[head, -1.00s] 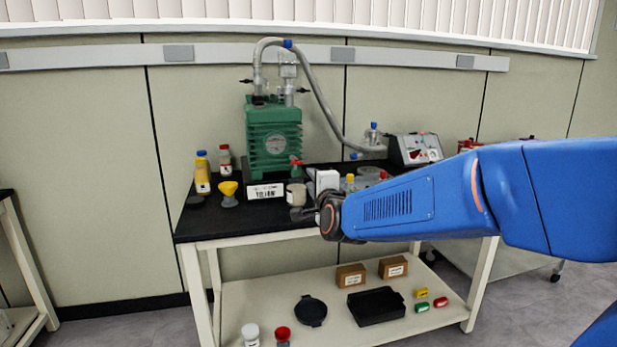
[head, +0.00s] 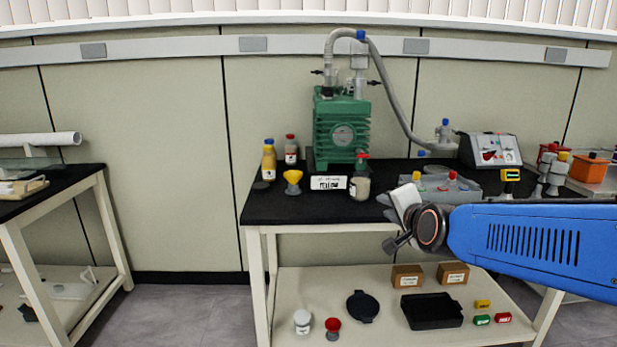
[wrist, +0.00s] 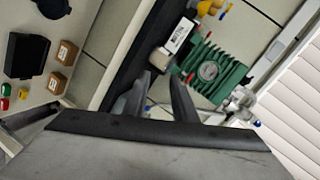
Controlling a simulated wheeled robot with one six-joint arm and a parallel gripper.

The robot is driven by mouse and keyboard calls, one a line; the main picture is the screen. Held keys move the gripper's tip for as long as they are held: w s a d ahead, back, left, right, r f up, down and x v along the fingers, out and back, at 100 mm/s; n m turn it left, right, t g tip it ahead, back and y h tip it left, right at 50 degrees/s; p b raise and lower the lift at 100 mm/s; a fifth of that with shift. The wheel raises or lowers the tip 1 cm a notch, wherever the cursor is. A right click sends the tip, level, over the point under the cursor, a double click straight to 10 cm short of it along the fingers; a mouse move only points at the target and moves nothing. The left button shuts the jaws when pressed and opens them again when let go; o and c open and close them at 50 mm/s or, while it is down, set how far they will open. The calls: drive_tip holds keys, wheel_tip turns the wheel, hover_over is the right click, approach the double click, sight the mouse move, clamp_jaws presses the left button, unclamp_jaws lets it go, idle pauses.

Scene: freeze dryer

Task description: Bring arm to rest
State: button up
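My gripper (head: 394,243) is at the end of my blue arm, in front of the black bench top (head: 285,208) at its right part. In the head view it is small and partly hidden by the wrist joint. In the wrist view its two dark fingers (wrist: 161,76) stand apart with a gap between them. Nothing is held in the gap; the bench and wall show beyond it.
A green pump (head: 342,135) with a grey hose stands on the bench, with bottles (head: 269,160) and a yellow funnel (head: 292,181) to its left. The lower shelf holds boxes (head: 407,276) and a black tray (head: 431,311). Floor (head: 185,313) is clear between the benches.

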drive_tip(key=s+d+f+n+g, duration=0.2)
drive_tip(key=s+f+n+g, duration=0.1)
drive_tip(key=s, duration=0.7)
drive_tip(key=s+d+f+n+g+h, duration=0.1)
drive_tip(key=s+f+n, duration=0.4)
drive_tip(key=s, duration=0.5)
drive_tip(key=s+d+f+n+g, duration=0.3)
drive_tip(key=s+f+n+g, duration=0.1)
drive_tip(key=s, duration=0.6)
wheel_tip(320, 180, down, 2)
drive_tip(key=shift+s+d+f+g+h, duration=0.2)
drive_tip(key=shift+g+h, duration=0.1)
drive_tip(key=shift+g, duration=0.6)
